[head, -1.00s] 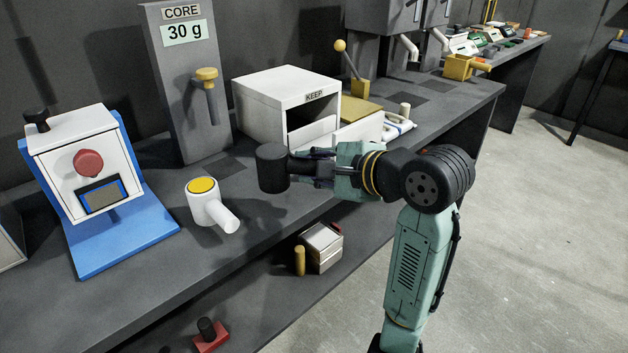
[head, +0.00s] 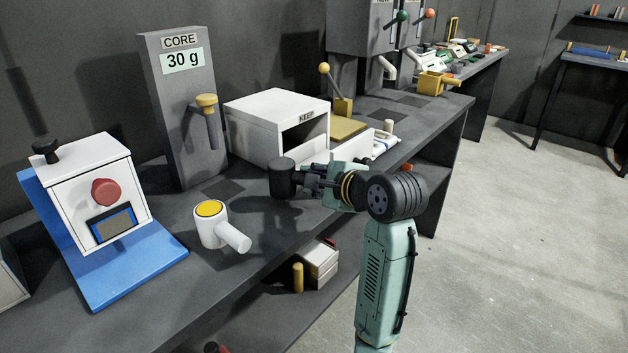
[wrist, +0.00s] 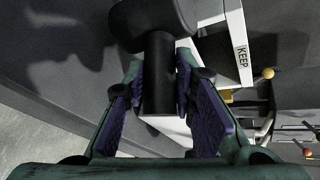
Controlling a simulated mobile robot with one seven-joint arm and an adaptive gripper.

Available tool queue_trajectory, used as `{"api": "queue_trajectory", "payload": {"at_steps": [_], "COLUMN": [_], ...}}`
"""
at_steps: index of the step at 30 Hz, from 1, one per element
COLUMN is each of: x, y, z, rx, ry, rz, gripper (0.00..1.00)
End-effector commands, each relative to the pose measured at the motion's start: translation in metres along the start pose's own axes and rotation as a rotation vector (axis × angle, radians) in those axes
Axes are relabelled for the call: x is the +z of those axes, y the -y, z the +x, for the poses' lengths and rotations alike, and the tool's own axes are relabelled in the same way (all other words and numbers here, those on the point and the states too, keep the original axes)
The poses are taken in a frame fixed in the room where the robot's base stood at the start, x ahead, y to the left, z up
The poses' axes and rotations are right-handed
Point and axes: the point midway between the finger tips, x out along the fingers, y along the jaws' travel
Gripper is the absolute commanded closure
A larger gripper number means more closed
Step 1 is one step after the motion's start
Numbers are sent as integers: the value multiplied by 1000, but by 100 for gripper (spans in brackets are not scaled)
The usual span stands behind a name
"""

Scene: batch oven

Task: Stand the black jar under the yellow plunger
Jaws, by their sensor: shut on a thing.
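The black jar (head: 282,177) is in my gripper (head: 306,182), upright or nearly so, over the bench in front of the white KEEP box. In the wrist view my gripper (wrist: 160,92) is shut on the jar's black handle, with the jar's body (wrist: 150,20) beyond the fingertips. I cannot tell whether the jar's base touches the bench. The yellow plunger (head: 207,102) sticks out from the front of the grey CORE 30 g column (head: 164,110), left of and behind the jar. A darker square patch (head: 222,188) lies on the bench below the plunger.
A white cup with a yellow top and side handle (head: 212,225) stands left of the jar. A white and blue machine with a red knob (head: 95,200) is at far left. The white KEEP box (head: 262,130) stands behind the jar. The bench (head: 150,292) drops off in front.

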Motion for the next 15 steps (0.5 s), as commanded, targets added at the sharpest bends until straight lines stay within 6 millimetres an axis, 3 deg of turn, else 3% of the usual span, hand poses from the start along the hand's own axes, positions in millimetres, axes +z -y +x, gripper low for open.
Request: {"api": "queue_trajectory", "payload": {"at_steps": [10, 15], "x": [2, 14], "y": [4, 1], "z": [-2, 12], "rx": [-1, 0], "ry": [2, 4], "rz": [3, 1], "gripper": [100, 100]}}
